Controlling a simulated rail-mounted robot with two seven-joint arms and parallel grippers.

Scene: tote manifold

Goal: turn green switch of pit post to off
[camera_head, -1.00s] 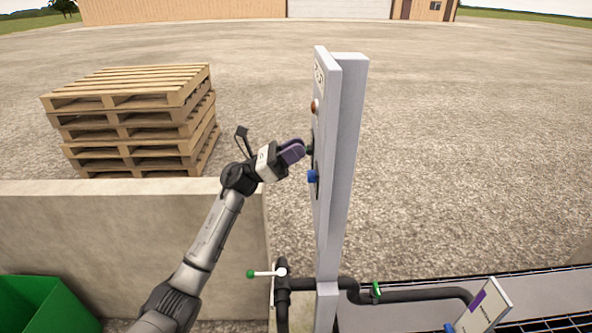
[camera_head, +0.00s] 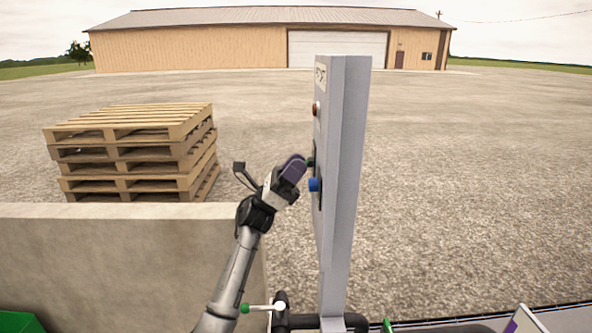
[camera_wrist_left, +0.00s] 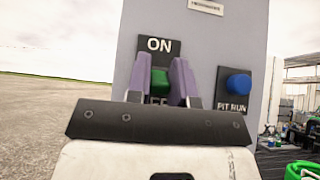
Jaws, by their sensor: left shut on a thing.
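The pit post (camera_head: 343,190) is a tall grey post right of centre in the head view, seen nearly edge-on. In the left wrist view its face (camera_wrist_left: 223,45) is close. The green switch (camera_wrist_left: 160,78) sits on a black plate (camera_wrist_left: 150,48) marked "ON" at the top; the lower lettering is mostly covered. My left gripper (camera_head: 302,166) is at the post, and its purple fingers (camera_wrist_left: 163,85) stand on either side of the green switch, shut on it. In the head view the switch is mostly hidden. My right gripper is in no view.
A blue button (camera_wrist_left: 239,84) labelled "PIT RUN" sits beside the switch. A red-orange button (camera_head: 316,108) is higher on the post. A concrete wall (camera_head: 130,260) and stacked pallets (camera_head: 135,150) stand left. Below are pipes and a green-knobbed lever (camera_head: 262,308).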

